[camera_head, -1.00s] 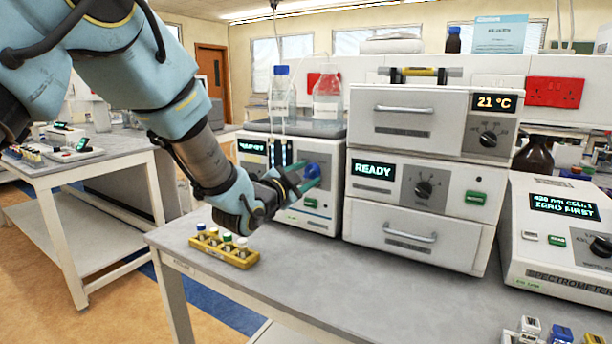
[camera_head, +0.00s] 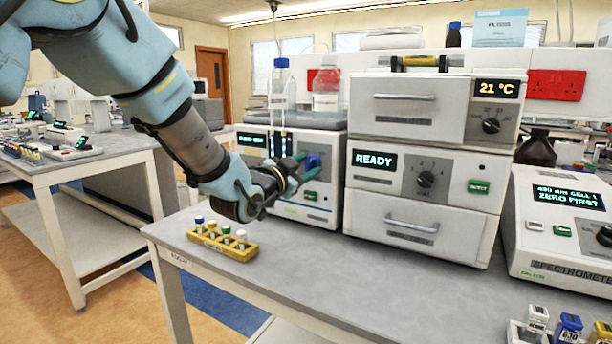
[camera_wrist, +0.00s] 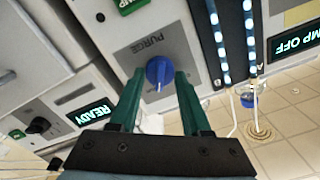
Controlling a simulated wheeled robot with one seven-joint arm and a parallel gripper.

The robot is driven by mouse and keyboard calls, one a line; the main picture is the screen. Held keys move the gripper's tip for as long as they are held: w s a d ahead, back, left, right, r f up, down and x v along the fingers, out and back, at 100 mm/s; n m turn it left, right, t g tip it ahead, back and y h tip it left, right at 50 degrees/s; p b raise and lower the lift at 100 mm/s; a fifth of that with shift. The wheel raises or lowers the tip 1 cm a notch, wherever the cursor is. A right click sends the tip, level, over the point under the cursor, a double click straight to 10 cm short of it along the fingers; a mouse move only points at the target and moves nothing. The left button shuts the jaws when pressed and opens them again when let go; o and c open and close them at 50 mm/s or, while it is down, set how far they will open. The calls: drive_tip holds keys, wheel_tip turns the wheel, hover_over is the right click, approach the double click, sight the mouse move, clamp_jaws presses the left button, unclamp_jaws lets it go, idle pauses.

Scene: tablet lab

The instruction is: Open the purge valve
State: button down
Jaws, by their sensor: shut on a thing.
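The purge valve is a round blue knob (camera_wrist: 159,72) on a grey panel marked PURGE, on the front of the pump unit (camera_head: 290,215). It also shows in the head view (camera_head: 314,160), partly behind my fingers. My gripper (camera_head: 302,168) is at the front of the pump unit, reaching in from the left. In the wrist view my gripper's two green fingers (camera_wrist: 159,80) stand on either side of the knob, shut on it. A pale mark on the knob points down toward the gripper in that view. The pump display (camera_wrist: 297,42) reads PUMP OFF.
A yellow vial rack (camera_head: 222,243) stands on the bench below my arm. A blue-capped bottle (camera_head: 281,85) and a bottle of pink liquid (camera_head: 326,90) stand on the pump unit. The oven stack (camera_head: 425,200) reading READY is close to its right.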

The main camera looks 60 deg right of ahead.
drive_tip(key=n+b, duration=0.1)
drive_tip(key=n, duration=0.1)
drive_tip(key=n+b, duration=0.1)
drive_tip(key=b, duration=0.1)
drive_tip(key=shift+w+f+n, duration=0.1)
drive_tip(key=shift+f+n, duration=0.1)
drive_tip(key=shift+n, duration=0.2)
drive_tip(key=n+b, duration=0.2)
drive_tip(key=n, duration=0.1)
drive_tip(key=shift+n, duration=0.3)
drive_tip(key=n+b, duration=0.1)
drive_tip(key=n, duration=0.2)
drive_tip(key=shift+r+n, duration=0.1)
drive_tip(key=shift+n, duration=0.2)
drive_tip(key=shift+n+b, duration=0.55)
drive_tip(key=shift+n, duration=1.45)
drive_tip(key=shift+c, duration=1.8)
unclamp_jaws()
drive_tip(key=shift+r, duration=0.1)
